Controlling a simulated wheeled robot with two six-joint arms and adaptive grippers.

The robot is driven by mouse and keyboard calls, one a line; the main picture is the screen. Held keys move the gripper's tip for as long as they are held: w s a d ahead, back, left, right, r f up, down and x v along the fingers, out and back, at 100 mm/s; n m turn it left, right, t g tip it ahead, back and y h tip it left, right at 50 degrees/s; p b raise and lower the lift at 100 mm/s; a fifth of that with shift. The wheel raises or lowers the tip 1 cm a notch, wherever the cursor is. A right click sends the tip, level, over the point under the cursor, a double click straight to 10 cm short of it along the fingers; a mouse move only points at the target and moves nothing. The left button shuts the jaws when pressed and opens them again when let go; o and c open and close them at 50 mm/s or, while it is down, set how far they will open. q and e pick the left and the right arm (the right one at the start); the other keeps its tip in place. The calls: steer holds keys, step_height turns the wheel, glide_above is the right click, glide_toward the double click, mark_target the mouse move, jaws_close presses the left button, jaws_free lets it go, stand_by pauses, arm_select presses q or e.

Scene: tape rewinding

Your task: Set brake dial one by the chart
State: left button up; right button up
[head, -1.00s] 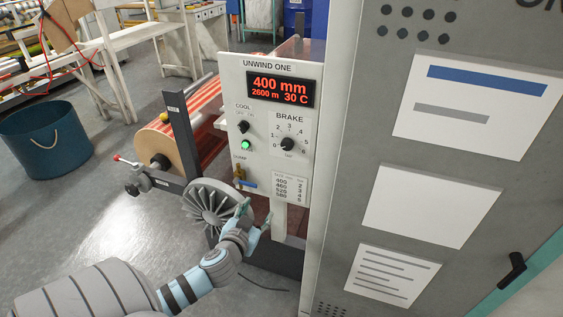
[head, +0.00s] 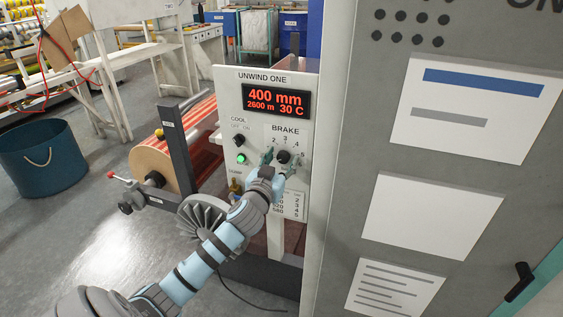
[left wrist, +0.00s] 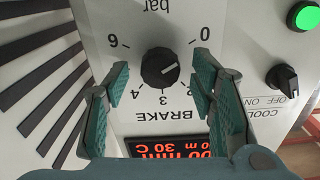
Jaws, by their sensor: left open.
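The brake dial (head: 284,157) is a black knob on the white UNWIND ONE panel (head: 232,104), under the word BRAKE. The left wrist view shows the knob (left wrist: 160,68) upside down, its pale mark towards the low numbers; the exact value is hard to tell. My left gripper (head: 279,162) is open in front of it. In the left wrist view my gripper's teal fingers (left wrist: 162,82) stand either side of the knob, with gaps. The display (head: 276,101) reads 400 mm, 2600 m, 30 C. The chart (head: 297,206) is partly hidden by my gripper.
The COOL switch (head: 239,140) and a lit green button (head: 241,158) sit left of the dial. A finned wheel (head: 200,216) and a striped roll (head: 150,160) lie lower left. A grey cabinet (head: 345,200) stands close on the right.

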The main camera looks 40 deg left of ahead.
arm_select(q)
steer(key=shift+c, duration=0.2)
steer(key=shift+d, duration=0.1)
steer(key=c, duration=1.1)
steer(key=shift+r+m+p, duration=0.1)
steer(key=shift+m+p, duration=0.2)
steer(key=shift+m, duration=0.1)
steer(key=shift+r+m+p, duration=0.1)
steer(key=shift+m+p, duration=0.5)
steer(key=shift+m, duration=0.3)
steer(key=m+p, duration=0.2)
steer(key=m, duration=0.2)
steer(key=m+p, duration=0.2)
steer(key=m, duration=0.2)
steer(key=shift+m, duration=0.4)
steer(key=m+p, duration=0.1)
steer(key=m, duration=0.3)
steer(key=shift+p, duration=0.3)
steer(key=shift+f+m, duration=0.2)
steer(key=shift+m, duration=0.2)
